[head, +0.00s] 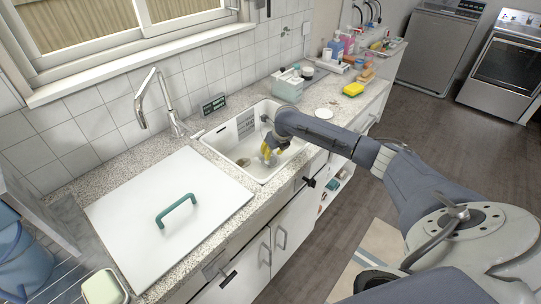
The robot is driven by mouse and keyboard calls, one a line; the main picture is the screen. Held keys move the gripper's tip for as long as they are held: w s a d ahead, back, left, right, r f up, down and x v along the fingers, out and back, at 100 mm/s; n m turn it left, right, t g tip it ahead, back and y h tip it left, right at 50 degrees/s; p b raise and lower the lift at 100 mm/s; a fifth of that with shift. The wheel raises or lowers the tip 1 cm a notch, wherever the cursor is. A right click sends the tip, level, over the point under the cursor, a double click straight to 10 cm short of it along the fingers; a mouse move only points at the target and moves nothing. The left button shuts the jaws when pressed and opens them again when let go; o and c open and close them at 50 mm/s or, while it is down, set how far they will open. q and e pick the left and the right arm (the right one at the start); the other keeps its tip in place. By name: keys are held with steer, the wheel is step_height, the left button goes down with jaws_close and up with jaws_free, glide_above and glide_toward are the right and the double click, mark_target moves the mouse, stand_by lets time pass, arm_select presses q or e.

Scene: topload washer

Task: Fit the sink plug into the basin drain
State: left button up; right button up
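The white sink basin (222,141) is set into the speckled counter under the window. A small round brownish spot, which looks like the drain (243,162), shows on its floor. My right gripper (268,154) reaches down inside the basin, to the right of that spot. Yellow shows at its fingers; I cannot tell whether this is part of the gripper or a held thing. Its opening is too small to judge. My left gripper is not in view.
A white board with a teal handle (176,210) covers the counter left of the basin. The chrome faucet (160,100) rises behind it. A pale grey-green box (287,87), a yellow sponge (354,89) and several bottles stand to the right. Cabinet doors line the front.

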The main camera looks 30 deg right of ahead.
steer(key=v, duration=0.8)
steer(key=shift+r, duration=0.3)
steer(key=shift+s, duration=0.15)
